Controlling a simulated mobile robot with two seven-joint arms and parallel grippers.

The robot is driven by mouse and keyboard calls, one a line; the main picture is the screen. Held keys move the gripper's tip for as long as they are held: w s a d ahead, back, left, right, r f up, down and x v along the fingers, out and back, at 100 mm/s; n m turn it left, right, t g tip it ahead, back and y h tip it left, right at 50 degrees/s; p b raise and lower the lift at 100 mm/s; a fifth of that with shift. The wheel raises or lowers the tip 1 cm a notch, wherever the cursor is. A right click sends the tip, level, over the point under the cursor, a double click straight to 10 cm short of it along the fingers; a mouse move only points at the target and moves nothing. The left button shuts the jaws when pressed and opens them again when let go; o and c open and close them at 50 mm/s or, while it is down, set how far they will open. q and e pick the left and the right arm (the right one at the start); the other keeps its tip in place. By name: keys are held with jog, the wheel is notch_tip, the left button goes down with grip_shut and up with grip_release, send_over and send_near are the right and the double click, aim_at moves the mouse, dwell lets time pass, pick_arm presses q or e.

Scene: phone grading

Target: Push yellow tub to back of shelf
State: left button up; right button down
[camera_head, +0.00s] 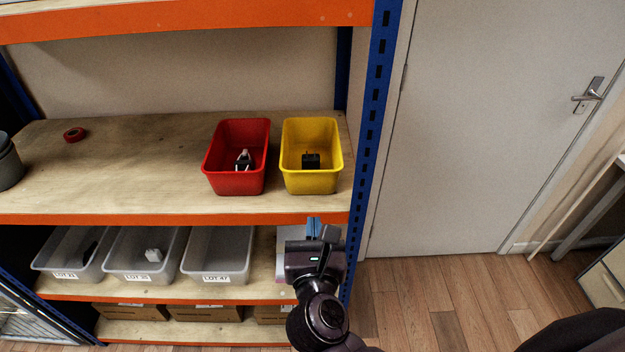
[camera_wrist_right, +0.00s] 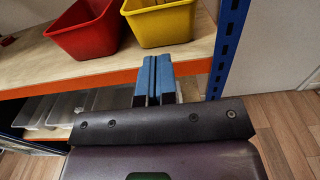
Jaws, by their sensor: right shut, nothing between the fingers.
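The yellow tub (camera_head: 311,183) stands upright on the wooden shelf (camera_head: 120,185), near its right end, with a small black object (camera_head: 311,161) inside. It also shows at the top of the right wrist view (camera_wrist_right: 165,27). My right gripper (camera_head: 314,228) is in front of the shelf's orange front edge, below and in front of the yellow tub, apart from it. In the right wrist view its blue fingers (camera_wrist_right: 154,80) are shut together with nothing between them, pointing toward the shelf. My left gripper is not in view.
A red tub (camera_head: 236,183) with a small item in it stands close to the left of the yellow tub. A blue upright post (camera_head: 374,125) is on the right. Bare shelf lies behind both tubs. Grey bins (camera_head: 217,273) stand on the level below. A red tape roll (camera_head: 74,134) lies far left.

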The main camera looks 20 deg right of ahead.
aim_at(312, 172)
jog(key=p+x, duration=0.1)
jog(key=x, duration=1)
jog(key=shift+w+d, duration=0.15)
jog(key=shift+w, duration=0.1)
jog(key=shift+w+d+p, duration=0.15)
jog(key=shift+w+p, duration=0.15)
jog(key=shift+w, duration=0.2)
jog(key=shift+w+d, duration=0.1)
jog(key=shift+w, duration=0.25)
jog(key=b+x, duration=0.1)
jog(key=x, duration=1.5)
jog(key=shift+f, duration=0.15)
jog(key=shift+w+d, duration=0.1)
jog(key=shift+w, duration=0.5)
